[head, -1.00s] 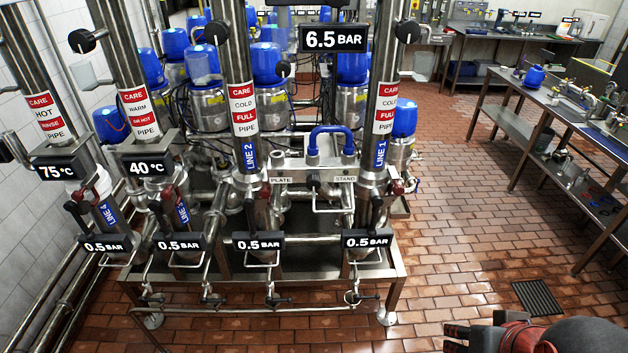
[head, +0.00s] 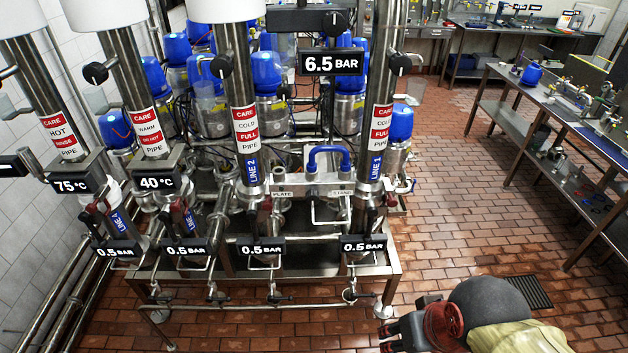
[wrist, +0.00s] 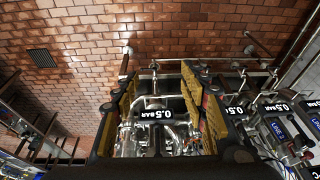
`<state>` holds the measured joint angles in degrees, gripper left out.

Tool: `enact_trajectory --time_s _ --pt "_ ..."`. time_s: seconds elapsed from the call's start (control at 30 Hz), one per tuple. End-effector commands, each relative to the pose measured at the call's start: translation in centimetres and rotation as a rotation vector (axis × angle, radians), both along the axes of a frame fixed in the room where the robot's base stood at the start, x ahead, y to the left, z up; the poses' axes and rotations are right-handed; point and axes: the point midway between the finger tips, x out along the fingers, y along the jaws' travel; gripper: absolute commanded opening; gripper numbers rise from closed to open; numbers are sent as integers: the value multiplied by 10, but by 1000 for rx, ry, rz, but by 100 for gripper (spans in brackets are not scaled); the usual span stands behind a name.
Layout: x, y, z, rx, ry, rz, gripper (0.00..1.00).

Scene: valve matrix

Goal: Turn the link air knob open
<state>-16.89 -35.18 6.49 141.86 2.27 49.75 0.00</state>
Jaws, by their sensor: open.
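Several round black knobs sit on the steel pipes of the valve rack: one on the warm pipe (head: 96,73), one on the line 2 pipe (head: 219,66) and one on the line 1 pipe (head: 401,63). I cannot read a "link air" label on any of them. A 0.5 bar display (wrist: 154,114) shows between the fingers, farther off. In the head view my arm is low at the right, apart from the rack.
The rack's steel frame (head: 393,285) stands on brick-coloured floor tiles. Pressure displays (head: 364,247) hang along its front. Steel benches (head: 520,112) with fittings run along the right. Tiled floor between rack and benches is free, with a drain grate (head: 527,291).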

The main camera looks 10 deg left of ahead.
Motion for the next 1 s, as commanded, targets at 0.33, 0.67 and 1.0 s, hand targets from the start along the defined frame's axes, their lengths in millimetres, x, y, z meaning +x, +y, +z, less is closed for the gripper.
enact_trajectory --time_s 0.33,0.67,1.0 --pt "27 156 9 173 -39 166 43" --pt "109 219 19 325 -406 9 43" --pt "181 196 90 391 -776 -157 43"
